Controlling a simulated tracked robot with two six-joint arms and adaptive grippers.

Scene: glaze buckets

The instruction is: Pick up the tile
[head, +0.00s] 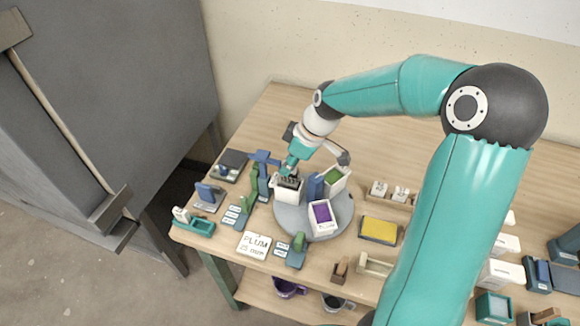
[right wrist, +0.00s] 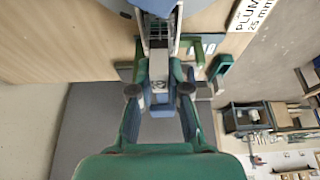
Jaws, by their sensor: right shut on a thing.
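My right gripper (head: 290,165) comes down from above at the back left of the grey turntable, over a white bucket (head: 290,190) with dark contents. In the right wrist view its two fingers (right wrist: 160,92) are shut on a narrow blue-grey piece (right wrist: 161,108), which looks like the tile; its lower part is hard to make out. A blue upright tile (head: 315,187) stands on the turntable, apart from the gripper. Green and blue upright pieces (head: 253,180) stand just left of the turntable. My left gripper is out of view.
The turntable (head: 342,218) also carries a bucket of purple glaze (head: 321,214) and one of green glaze (head: 335,178). A PLUM card (head: 254,244) lies in front. A yellow pad (head: 379,230) lies to the right. The table's back is clear.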

